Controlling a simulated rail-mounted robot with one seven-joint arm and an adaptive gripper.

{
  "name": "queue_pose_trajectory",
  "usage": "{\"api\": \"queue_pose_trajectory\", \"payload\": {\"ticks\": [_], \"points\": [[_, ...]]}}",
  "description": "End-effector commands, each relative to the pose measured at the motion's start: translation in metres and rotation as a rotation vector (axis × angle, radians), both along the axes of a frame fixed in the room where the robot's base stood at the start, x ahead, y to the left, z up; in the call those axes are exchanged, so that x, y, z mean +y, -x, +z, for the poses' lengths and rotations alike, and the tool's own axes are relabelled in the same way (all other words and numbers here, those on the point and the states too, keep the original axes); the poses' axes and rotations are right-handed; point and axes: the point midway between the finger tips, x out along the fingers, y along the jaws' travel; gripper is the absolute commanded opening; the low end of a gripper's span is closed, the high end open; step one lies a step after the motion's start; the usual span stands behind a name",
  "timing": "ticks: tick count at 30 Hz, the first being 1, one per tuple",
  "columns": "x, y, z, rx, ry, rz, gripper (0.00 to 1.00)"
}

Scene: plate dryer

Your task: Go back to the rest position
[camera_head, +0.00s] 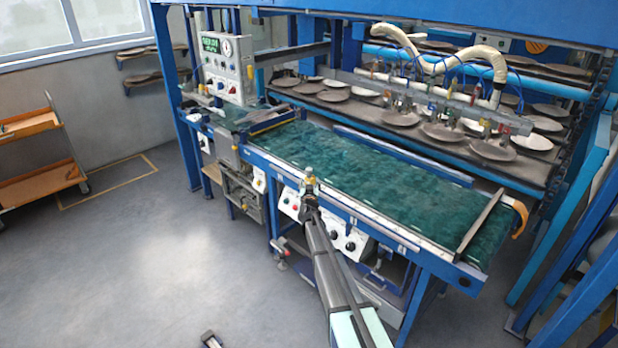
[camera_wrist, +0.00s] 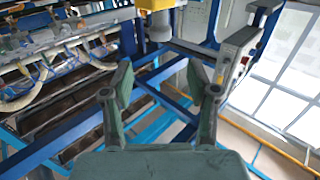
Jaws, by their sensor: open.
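My gripper (camera_wrist: 160,82) is open in the wrist view. Its two dark grey-green fingers stand well apart, and nothing is held between them. Behind the gap are blue frame beams and part of the floor. In the head view, a dark and pale-green arm, which looks like mine, reaches up from the bottom edge. Its far end overlaps the front edge of the green conveyor belt (camera_head: 370,185) in the picture. The fingers are too small to make out there, and I cannot tell whether anything touches the belt.
Several round plates (camera_head: 400,118) lie on the dryer rack behind the belt, below white hoses (camera_head: 488,62). A control box (camera_head: 228,68) stands at the belt's left end. An orange-shelved trolley (camera_head: 38,175) stands far left. The floor (camera_head: 150,265) at left is largely clear.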

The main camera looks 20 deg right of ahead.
Motion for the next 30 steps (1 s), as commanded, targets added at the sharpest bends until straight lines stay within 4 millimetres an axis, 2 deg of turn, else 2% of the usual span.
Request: {"api": "queue_pose_trajectory", "payload": {"ticks": [1,4,15,19,21,23,26,30], "points": [[0.002,0.008,0.001,0.000,0.000,0.000,0.59],[0.003,0.013,0.001,-0.001,0.000,-0.001,0.59],[0.003,0.012,0.000,-0.003,-0.006,-0.001,0.59],[0.012,0.011,-0.014,0.052,-0.060,0.040,0.59],[0.023,0.015,-0.028,0.119,-0.094,0.083,0.59],[0.035,0.029,-0.043,0.199,-0.127,0.127,0.59],[0.057,0.072,-0.091,0.374,-0.183,0.193,0.59],[0.083,0.140,-0.158,0.602,-0.242,0.247,0.59]]}}
